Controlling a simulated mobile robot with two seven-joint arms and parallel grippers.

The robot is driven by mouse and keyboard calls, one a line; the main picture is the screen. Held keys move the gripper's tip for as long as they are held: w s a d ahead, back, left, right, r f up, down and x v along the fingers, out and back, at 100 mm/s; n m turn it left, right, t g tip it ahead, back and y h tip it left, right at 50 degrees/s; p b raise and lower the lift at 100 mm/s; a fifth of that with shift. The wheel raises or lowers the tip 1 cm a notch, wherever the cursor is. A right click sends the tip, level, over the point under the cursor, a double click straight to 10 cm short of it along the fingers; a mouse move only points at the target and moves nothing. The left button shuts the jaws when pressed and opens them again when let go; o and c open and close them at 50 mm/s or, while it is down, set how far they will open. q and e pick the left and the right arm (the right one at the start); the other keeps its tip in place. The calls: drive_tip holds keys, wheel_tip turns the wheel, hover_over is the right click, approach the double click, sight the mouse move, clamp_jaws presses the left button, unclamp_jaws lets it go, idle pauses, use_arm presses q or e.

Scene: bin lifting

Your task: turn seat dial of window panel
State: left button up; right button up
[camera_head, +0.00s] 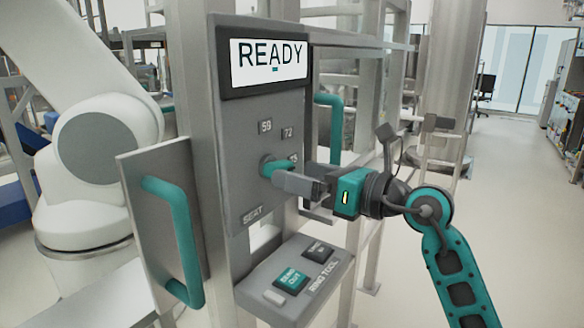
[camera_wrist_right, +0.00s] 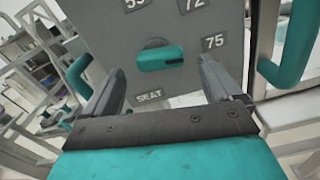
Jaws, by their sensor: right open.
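The seat dial (camera_head: 266,163) is a teal knob on the grey face of the window panel (camera_head: 240,130), above the word SEAT. In the right wrist view the dial (camera_wrist_right: 160,60) is a teal bar lying nearly level, with a dark mark at its right end. Labels 59, 72 and 75 stand around it; 75 is to its upper right. My right gripper (camera_head: 284,178) is open in front of the dial, its fingers close to it. In the wrist view, one finger shows on each side of the dial; contact cannot be told. My left gripper is not in view.
A screen (camera_head: 268,62) reading READY tops the panel. A ring tool button box (camera_head: 296,278) juts out below. Teal handles stand left (camera_head: 182,235) and right (camera_head: 330,115) of the panel. A white robot arm (camera_head: 85,130) is at the left. Open floor lies at the right.

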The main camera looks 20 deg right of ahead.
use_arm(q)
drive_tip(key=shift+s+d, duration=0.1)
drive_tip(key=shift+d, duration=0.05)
use_arm(e)
drive_tip(key=shift+x, duration=1.35)
drive_tip(key=shift+c, duration=0.2)
drive_tip(key=c, duration=1)
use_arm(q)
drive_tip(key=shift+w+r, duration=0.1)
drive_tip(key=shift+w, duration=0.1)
